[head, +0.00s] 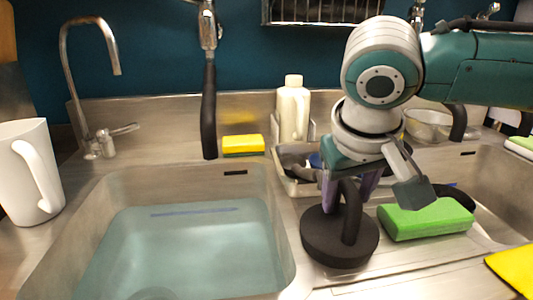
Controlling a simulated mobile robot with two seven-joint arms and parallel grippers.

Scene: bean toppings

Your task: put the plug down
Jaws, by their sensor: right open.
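The plug (339,246) is a dark round disc with an upright looped handle. It stands upright on the steel ledge between the two basins, to the right of the water-filled sink (282,205). My right gripper (347,194) points down over the plug, its purple fingers open on either side of the top of the handle. Whether a finger touches the handle cannot be told. My left gripper is not in view.
A green sponge (426,218) lies close to the right of the plug. A yellow sponge (243,145), a white bottle (293,108) and a tray with dark items stand behind. A white jug (28,172) stands at the left, by the tap (113,60).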

